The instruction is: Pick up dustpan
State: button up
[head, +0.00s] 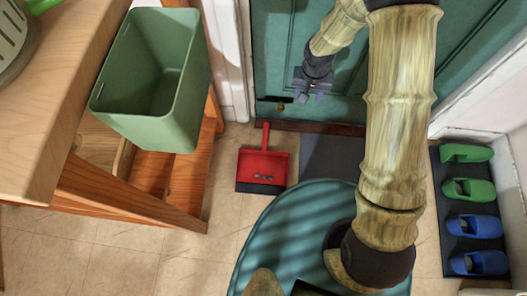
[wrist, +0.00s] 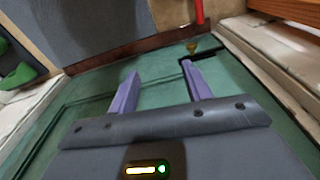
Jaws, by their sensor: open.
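The red dustpan (head: 263,166) lies on the tiled floor in the head view, its handle pointing up the picture toward the green door. A few small greyish bits show on its pan, and its lower edge is dark. In the wrist view only part of the red dustpan handle (wrist: 199,12) shows, at the top edge. My gripper (head: 312,97) is in front of the door, above and to the right of the dustpan in the head view and apart from it. Its two purple fingers (wrist: 160,69) are spread, with nothing between them.
A green bin (head: 185,110) and a wooden table (head: 52,100) stand left of the dustpan. A dark mat (head: 325,153) lies to its right. Green and blue shoes (head: 465,188) stand on a dark tray at far right. A small brass piece (head: 281,106) is near the door.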

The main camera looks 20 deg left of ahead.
jog(key=n+b, duration=0.1)
jog(key=b, duration=0.2)
send_over(265, 138)
notch_tip(265, 138, down, 18)
jog(key=shift+s+d+g, duration=0.15)
jog(key=shift+g, duration=0.25)
notch_tip(265, 138, down, 12)
jog(key=b, duration=0.6)
jog(key=shift+b, duration=0.35)
notch_tip(265, 138, down, 5)
jog(key=b, duration=0.4)
jog(key=shift+f+b, duration=0.15)
jog(key=shift+b, duration=0.2)
